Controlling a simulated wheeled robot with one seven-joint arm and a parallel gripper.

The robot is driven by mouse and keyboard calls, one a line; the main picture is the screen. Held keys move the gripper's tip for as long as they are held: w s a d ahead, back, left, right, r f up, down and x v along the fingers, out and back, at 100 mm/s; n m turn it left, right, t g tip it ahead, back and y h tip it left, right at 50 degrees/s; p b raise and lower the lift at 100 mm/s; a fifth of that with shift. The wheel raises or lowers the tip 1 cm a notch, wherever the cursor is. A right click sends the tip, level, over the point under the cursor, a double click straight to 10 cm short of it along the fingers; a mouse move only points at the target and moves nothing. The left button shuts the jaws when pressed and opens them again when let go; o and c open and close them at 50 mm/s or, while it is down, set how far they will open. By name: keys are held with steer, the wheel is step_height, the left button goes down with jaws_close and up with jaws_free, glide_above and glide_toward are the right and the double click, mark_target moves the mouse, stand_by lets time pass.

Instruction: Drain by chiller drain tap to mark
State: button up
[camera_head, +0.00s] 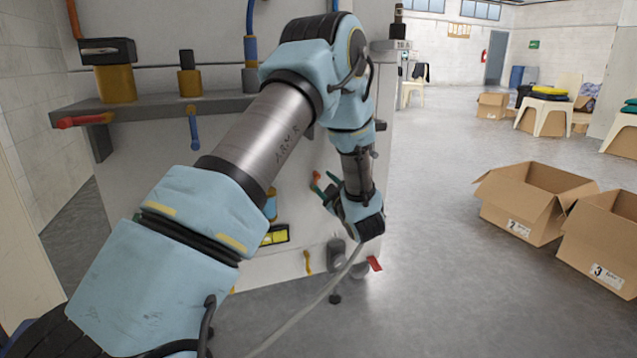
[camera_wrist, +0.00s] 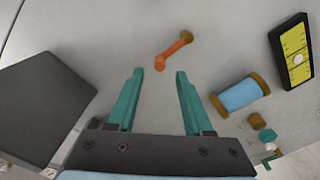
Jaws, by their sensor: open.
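My gripper (camera_wrist: 160,74) is open and empty, with its two teal fingers apart, close to the white machine panel (camera_wrist: 110,30). A tap lever with an orange-red handle (camera_wrist: 173,50) and brass end is on the panel just beyond the fingertips, apart from them in the picture. Its red tip (camera_head: 317,178) shows beside my gripper (camera_head: 328,187) in the head view. I cannot tell for sure which tap is the chiller drain. A blue sight glass (camera_wrist: 240,95) with brass ends is to the right. A yellow gauge (camera_wrist: 292,50) in a black frame is beyond it; no mark is readable.
A grey shelf (camera_head: 150,106) holds a red lever (camera_head: 82,120) and a blue lever (camera_head: 193,128). Low on the machine are a yellow lever (camera_head: 307,262) and a red one (camera_head: 374,263). A hose (camera_head: 310,308) crosses the floor. Open boxes (camera_head: 535,200) stand right.

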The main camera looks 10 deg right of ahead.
mark_target(319, 177)
steer(key=shift+w+a+b, duration=0.15)
steer(key=shift+w+b, duration=0.05)
steer(key=shift+w, duration=0.95)
steer(key=shift+w+a+b, duration=0.15)
steer(key=shift+w+b, duration=0.05)
steer(key=shift+w, duration=0.95)
jaws_close()
